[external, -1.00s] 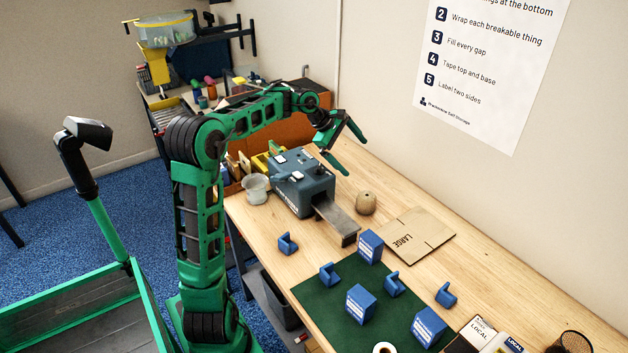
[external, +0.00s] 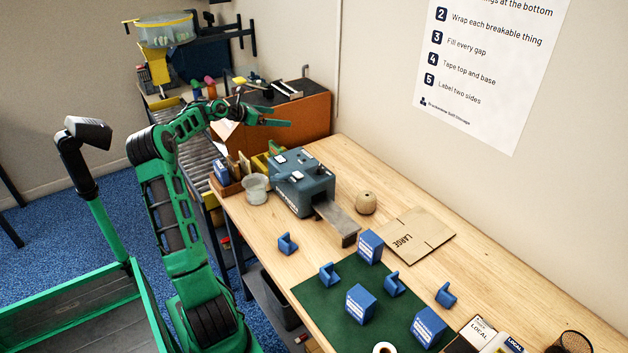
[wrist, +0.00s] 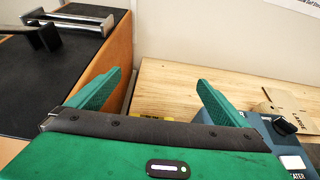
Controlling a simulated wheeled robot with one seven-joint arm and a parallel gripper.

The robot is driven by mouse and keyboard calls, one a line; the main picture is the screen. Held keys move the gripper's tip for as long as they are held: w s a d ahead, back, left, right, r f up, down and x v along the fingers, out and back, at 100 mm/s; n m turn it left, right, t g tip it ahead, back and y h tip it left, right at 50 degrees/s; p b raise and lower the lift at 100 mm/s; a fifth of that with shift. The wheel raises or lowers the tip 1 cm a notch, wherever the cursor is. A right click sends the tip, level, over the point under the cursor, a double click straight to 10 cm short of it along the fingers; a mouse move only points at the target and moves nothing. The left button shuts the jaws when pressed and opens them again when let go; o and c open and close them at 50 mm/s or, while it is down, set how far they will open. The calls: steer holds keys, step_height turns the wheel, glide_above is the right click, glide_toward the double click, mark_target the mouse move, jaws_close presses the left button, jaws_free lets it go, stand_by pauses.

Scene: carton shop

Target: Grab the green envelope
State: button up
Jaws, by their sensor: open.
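I cannot make out a clear green envelope in either view. In the external view, a small green patch (external: 275,147) shows behind the grey-blue machine, beside a yellow item (external: 260,163); I cannot tell if it is the envelope. My gripper (external: 280,117) is open and empty, above the far end of the wooden table, in front of the orange-brown cabinet side and above the green patch. In the wrist view my gripper (wrist: 160,80) has its green fingers spread wide, with nothing between them; its body hides what lies just below.
The orange-brown cabinet (external: 305,125) rises behind. A ball of twine (external: 366,203), flat carton (external: 418,236) and green mat (external: 335,300) with blue pieces lie nearer.

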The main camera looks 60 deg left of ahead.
mark_target(274, 148)
steer(key=f, duration=1.5)
steer(key=shift+w+d+f, duration=0.1)
steer(key=shift+w+f, duration=0.05)
steer(key=shift+w, duration=0.05)
steer(key=x, duration=0.2)
steer(key=shift+w, duration=0.3)
steer(key=c, duration=1.1)
